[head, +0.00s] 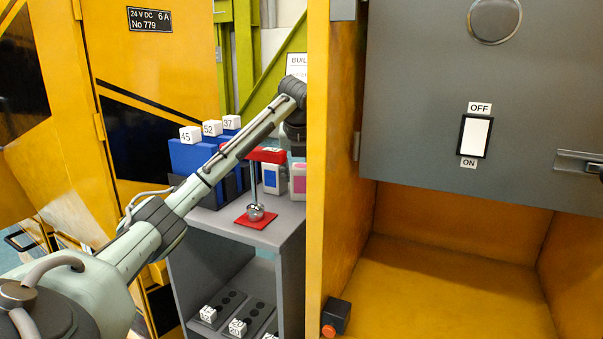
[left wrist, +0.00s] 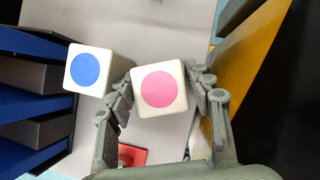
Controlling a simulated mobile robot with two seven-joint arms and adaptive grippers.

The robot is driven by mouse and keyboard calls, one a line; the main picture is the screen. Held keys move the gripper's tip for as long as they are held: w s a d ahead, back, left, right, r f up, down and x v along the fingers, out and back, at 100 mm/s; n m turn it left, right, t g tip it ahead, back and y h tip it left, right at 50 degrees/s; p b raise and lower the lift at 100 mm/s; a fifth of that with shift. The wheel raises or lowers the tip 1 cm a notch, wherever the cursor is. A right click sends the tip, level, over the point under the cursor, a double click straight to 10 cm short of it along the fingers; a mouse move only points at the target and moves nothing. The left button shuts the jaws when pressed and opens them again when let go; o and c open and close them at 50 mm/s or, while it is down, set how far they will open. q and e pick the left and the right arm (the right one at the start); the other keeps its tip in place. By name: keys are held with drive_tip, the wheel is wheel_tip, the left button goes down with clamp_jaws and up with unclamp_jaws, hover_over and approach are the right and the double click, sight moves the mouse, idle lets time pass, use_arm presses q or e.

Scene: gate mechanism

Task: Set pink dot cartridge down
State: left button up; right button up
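The pink dot cartridge (left wrist: 160,88) is a white block with a pink dot on top, between the fingers of my left gripper (left wrist: 160,92) in the left wrist view. The fingers close on its two sides. In the head view it (head: 299,181) is at the right end of the grey shelf top, partly cut off by the yellow cabinet edge; I cannot tell whether its base touches the shelf. The blue dot cartridge (left wrist: 89,70) stands just left of it, apart, and shows in the head view (head: 270,179). My right gripper is not in view.
Blue holders with white number cubes (head: 190,134) stand at the left of the shelf top (head: 286,225). A metal post on a red base (head: 257,217) stands in front. The yellow cabinet wall (head: 333,180) is close on the right. Dark trays (head: 228,303) lie below.

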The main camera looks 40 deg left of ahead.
use_arm(q)
drive_tip(key=shift+r, duration=0.15)
drive_tip(key=v, duration=1.1)
drive_tip(key=shift+s+d+r, duration=0.2)
drive_tip(key=shift+r, duration=0.15)
